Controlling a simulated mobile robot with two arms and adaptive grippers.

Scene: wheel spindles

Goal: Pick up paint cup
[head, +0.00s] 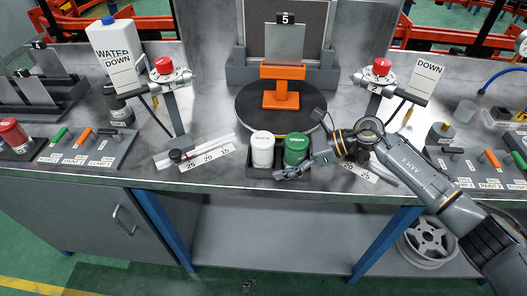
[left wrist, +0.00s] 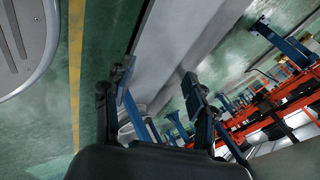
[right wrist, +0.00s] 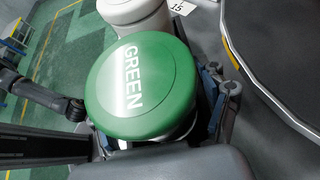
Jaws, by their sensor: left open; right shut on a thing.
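The green paint cup (head: 296,150) with a lid marked GREEN stands in a dark holder (head: 266,173) at the front of the bench, beside a white cup (head: 262,150). My right gripper (head: 304,146) is shut on the green cup, with fingers on either side of it. In the right wrist view the green lid (right wrist: 142,75) fills the middle and hides part of the fingers. I cannot see clear space under the cup. My left gripper (left wrist: 158,84) is open and empty, away from the cups.
A round turntable (head: 250,114) with an orange stand (head: 281,88) is behind the cups. Two red-topped devices (head: 164,66) (head: 381,67) flank it. Ruler strips (head: 207,153) lie on the bench. Labelled trays (head: 84,147) sit at both sides. A wheel (head: 428,243) lies below.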

